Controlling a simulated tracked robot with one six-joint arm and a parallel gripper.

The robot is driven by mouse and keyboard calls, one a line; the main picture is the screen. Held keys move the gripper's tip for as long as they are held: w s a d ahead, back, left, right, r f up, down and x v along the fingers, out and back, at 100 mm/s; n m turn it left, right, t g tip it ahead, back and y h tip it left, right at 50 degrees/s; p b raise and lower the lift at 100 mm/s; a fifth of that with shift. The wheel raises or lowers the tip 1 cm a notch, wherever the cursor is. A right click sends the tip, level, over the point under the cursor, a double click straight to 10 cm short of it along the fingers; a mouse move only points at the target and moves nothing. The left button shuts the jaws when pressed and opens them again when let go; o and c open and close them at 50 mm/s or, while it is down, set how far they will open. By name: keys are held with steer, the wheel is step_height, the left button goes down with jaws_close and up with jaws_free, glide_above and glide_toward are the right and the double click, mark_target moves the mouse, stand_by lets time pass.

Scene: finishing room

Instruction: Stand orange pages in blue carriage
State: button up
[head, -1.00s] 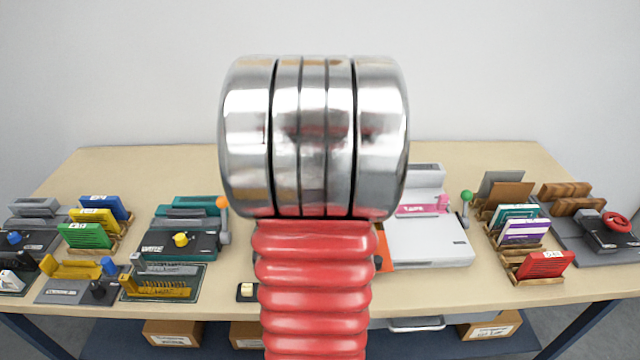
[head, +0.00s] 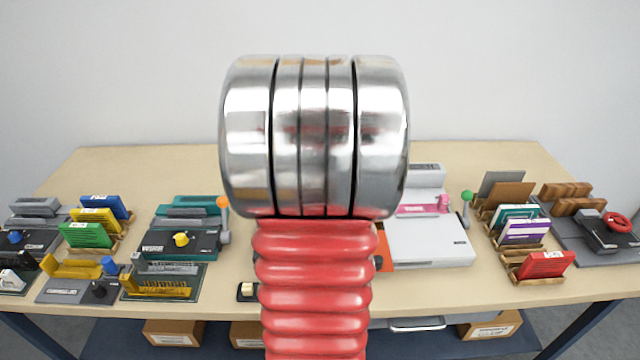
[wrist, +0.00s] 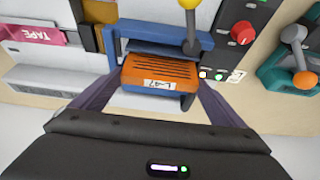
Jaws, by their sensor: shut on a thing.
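The orange pages (wrist: 162,72), a slotted block with a white label reading L-47, are between the two dark fingers of my gripper (wrist: 158,84) in the wrist view. My gripper is shut on them. The blue carriage (wrist: 165,32) shows as blue bars just beyond the pages, on a pale machine. The pages overlap it in the picture, and I cannot tell whether they touch it or are seated in it. In the head view my own arm hides the gripper and the carriage. An orange sliver (head: 383,255) shows beside the arm; I cannot tell what it belongs to.
In the wrist view a yellow-knobbed lever (wrist: 189,22) stands close by the carriage, with a red knob (wrist: 243,32) to its right. The pink TAPE machine (head: 430,240) is right of my arm. Racks of coloured pages (head: 527,232) and a teal machine (head: 185,230) flank the middle.

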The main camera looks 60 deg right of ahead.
steer(key=shift+f, duration=0.45)
steer(key=o, duration=1.2)
steer(key=shift+r, duration=0.1)
steer(key=shift+v, duration=5.4)
